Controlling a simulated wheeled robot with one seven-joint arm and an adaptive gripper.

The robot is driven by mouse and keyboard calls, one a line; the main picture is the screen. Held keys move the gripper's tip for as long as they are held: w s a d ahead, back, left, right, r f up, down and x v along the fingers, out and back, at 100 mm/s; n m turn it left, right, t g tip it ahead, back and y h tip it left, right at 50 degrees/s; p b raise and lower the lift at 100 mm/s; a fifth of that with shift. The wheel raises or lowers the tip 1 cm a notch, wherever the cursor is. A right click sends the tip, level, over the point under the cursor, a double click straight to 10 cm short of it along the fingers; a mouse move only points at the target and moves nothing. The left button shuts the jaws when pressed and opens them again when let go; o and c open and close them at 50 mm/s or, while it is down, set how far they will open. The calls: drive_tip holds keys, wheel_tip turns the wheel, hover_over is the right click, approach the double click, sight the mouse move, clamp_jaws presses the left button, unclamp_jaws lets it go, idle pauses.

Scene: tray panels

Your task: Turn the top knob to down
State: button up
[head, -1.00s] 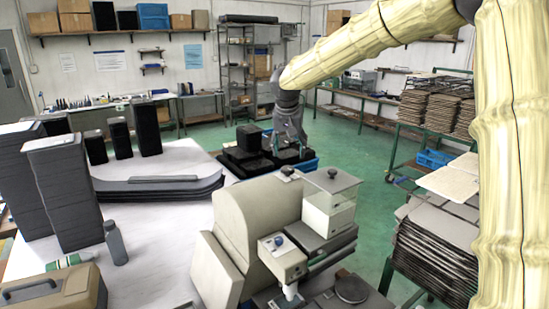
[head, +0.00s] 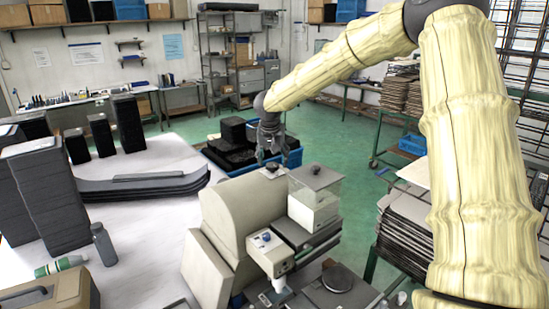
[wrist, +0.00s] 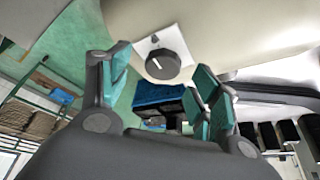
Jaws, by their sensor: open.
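The top knob (wrist: 163,64) is dark and round with a white pointer line on its face. It sits on a small white plate (wrist: 150,42) on the beige machine. In the head view the knob (head: 271,168) is a small dark spot on the machine's top. My gripper (head: 270,152) is just above it, fingers pointing down. In the wrist view the open green-padded fingers lie left and right of the knob, with nothing between them held. Whether a fingertip touches the knob cannot be told.
The beige machine (head: 235,200) has a clear box with a dark knobbed lid (head: 315,180) right beside the plate. A small unit with a blue knob (head: 266,238) stands in front. A blue crate (head: 292,158) of dark blocks is behind. A white table (head: 150,225) is left.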

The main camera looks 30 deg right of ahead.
sight(270, 163)
drive_tip(key=w+f, duration=0.3)
drive_tip(key=shift+w+d+f, duration=0.1)
drive_tip(key=shift+w+d, duration=0.15)
drive_tip(key=shift+w, duration=0.05)
drive_tip(key=shift+d+f+p, duration=0.15)
drive_tip(key=shift+d+p, duration=0.05)
drive_tip(key=shift+p, duration=0.1)
drive_tip(key=s, duration=0.1)
drive_tip(key=s+r, duration=0.2)
drive_tip(key=s, duration=0.1)
drive_tip(key=shift+s+a+r, duration=0.1)
drive_tip(key=shift+c, duration=1.1)
drive_tip(key=shift+w, duration=0.2)
drive_tip(key=c, duration=0.3)
drive_tip(key=shift+w+a+f, duration=0.25)
drive_tip(key=shift+w+f, duration=0.45)
drive_tip(key=shift+w, duration=0.15)
drive_tip(key=c, duration=0.4)
drive_tip(key=shift+s+d, duration=0.15)
drive_tip(key=shift+s, duration=0.05)
drive_tip(key=shift+c, duration=0.3)
